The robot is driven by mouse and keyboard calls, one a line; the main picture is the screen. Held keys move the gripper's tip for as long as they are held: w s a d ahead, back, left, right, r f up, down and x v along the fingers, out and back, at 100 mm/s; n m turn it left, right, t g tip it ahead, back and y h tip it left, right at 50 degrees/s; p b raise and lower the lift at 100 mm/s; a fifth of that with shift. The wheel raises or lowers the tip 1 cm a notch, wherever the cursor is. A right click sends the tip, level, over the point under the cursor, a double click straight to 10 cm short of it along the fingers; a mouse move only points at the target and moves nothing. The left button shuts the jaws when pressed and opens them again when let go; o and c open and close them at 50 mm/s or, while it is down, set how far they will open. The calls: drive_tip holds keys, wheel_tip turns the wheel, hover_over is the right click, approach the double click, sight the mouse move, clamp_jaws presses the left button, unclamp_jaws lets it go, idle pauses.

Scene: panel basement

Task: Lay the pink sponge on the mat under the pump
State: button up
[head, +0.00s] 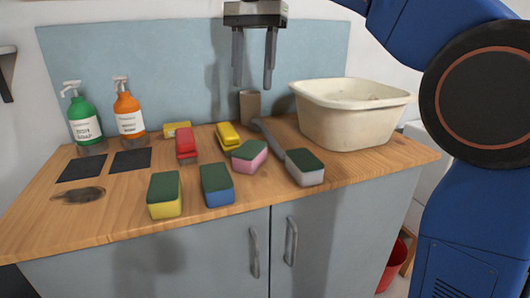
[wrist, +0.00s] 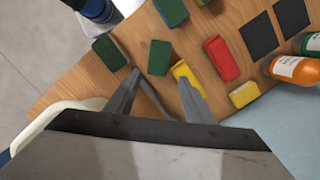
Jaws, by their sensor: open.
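The pink sponge (head: 250,154) with a dark green top lies on the wooden counter, right of its middle. In the wrist view its green top (wrist: 159,57) shows just beyond my fingertips. Two dark flat mats lie at the left, one (head: 82,168) in front of a green pump bottle (head: 85,120) and one (head: 131,160) in front of an orange pump bottle (head: 128,112). The wrist view shows both mats (wrist: 258,36) bare. My gripper (head: 253,86) is open and empty, fingers pointing down, high above the back of the counter.
Around the pink sponge lie a blue sponge (head: 217,185), a grey sponge (head: 304,167), a red block (head: 186,145) and yellow ones (head: 228,136). A green-topped yellow sponge (head: 164,195) is at the front. A cream basin (head: 352,115) stands right.

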sight(251, 147)
drive_tip(key=f, duration=0.5)
drive_tip(key=s+f, duration=0.1)
drive_tip(key=f, duration=0.5)
drive_tip(key=s+a+f, duration=0.1)
drive_tip(key=f, duration=0.5)
drive_tip(key=c, duration=0.7)
drive_tip(key=shift+c, duration=0.2)
